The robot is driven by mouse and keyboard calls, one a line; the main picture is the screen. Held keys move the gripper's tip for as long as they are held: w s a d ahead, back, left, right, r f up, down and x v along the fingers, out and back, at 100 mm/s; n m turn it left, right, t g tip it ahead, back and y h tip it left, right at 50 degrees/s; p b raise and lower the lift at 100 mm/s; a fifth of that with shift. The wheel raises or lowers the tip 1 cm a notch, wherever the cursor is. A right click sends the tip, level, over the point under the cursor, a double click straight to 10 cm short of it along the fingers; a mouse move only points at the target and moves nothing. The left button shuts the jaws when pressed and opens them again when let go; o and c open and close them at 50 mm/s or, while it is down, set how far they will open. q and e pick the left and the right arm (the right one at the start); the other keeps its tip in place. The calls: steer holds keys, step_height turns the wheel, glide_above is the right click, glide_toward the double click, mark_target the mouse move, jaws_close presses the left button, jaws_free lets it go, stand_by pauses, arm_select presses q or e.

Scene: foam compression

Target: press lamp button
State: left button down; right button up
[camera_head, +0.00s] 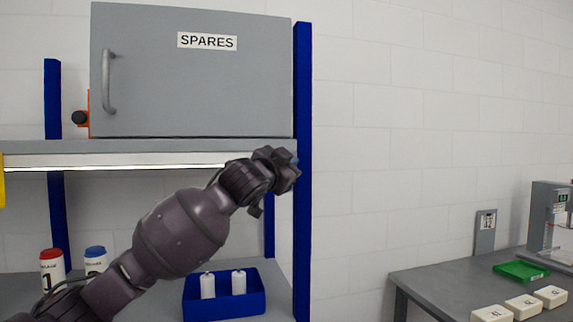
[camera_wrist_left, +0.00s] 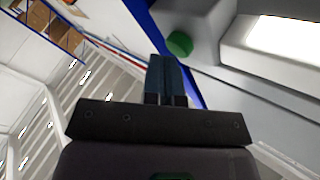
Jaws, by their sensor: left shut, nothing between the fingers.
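The lamp is a pale strip (camera_head: 120,160) under the grey shelf in the head view, and it looks lit. In the left wrist view its bright panel (camera_wrist_left: 285,40) is at the upper right. A round green button (camera_wrist_left: 180,43) sits on the grey housing beside that panel. My left gripper (camera_wrist_left: 167,78) is shut and empty, its fingertips appearing just below and left of the button; I cannot tell whether they touch it. In the head view my left gripper (camera_head: 284,168) is by the shelf's right end, its fingertips unclear and the button hidden. My right gripper is not in view.
A grey SPARES cabinet (camera_head: 190,75) stands on the shelf (camera_head: 60,147), beside a blue post (camera_head: 303,230). Below are a blue bin (camera_head: 225,307) with white bottles and two capped containers (camera_head: 52,268). A grey table (camera_head: 430,283) stands at right.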

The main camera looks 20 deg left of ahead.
arm_select(q)
steer(key=shift+s, duration=0.1)
steer(key=shift+s+d, duration=0.55)
steer(key=shift+s, duration=0.25)
steer(key=shift+s+d, duration=0.6)
steer(key=shift+s, duration=0.25)
steer(key=shift+s+d, duration=0.55)
steer(key=shift+s, duration=0.25)
